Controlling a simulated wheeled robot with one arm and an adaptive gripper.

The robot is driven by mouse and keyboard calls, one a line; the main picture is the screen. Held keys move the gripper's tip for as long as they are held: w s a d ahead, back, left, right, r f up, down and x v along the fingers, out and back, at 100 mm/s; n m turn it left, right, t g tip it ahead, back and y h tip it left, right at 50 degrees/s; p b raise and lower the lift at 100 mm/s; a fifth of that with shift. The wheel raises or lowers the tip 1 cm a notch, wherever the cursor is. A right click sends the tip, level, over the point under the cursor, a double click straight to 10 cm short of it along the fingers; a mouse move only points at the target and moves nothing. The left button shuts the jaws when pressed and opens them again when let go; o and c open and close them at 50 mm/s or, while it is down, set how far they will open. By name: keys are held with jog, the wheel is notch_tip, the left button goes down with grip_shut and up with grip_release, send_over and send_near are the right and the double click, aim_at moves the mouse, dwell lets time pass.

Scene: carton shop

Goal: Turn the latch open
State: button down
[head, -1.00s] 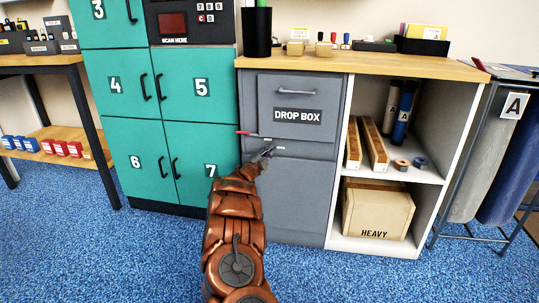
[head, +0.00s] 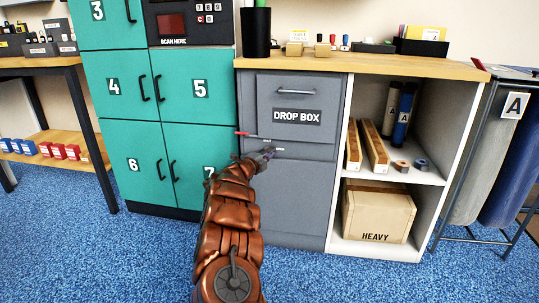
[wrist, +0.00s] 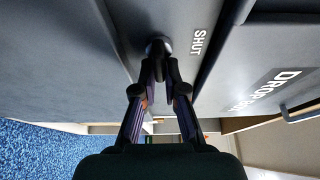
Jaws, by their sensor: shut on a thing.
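The grey drop box cabinet (head: 297,200) stands in the middle of the head view. In the wrist view, a dark round knob of the latch (wrist: 158,46) sits on its grey front, with the word SHUT beside it. My gripper (head: 267,154) is at the cabinet front below the drop box drawer; it also shows in the wrist view (wrist: 160,68). Its fingers are drawn close together and shut on the latch. The fingers hide most of the latch, so its exact angle is unclear. A red-tipped thin piece (head: 243,133) sticks out at the cabinet's left edge, just above my gripper.
Teal lockers (head: 140,160) adjoin the cabinet on the left. An open shelf with a heavy carton (head: 378,212) is on the right. The drop box drawer (head: 297,92) is closed above. Blue carpet (head: 130,260) in front is clear.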

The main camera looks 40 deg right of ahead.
jog(key=shift+w+a+r+t, duration=0.1)
jog(key=shift+w+a+t, duration=0.2)
jog(key=shift+w+a, duration=0.35)
jog(key=c, duration=1.3)
grip_release()
jog(key=shift+w, duration=0.15)
jog(key=shift+o, duration=0.3)
jog(key=shift+s+d, duration=0.35)
jog(key=shift+s, duration=0.15)
jog(key=v, duration=1.2)
jog(key=shift+w, duration=0.25)
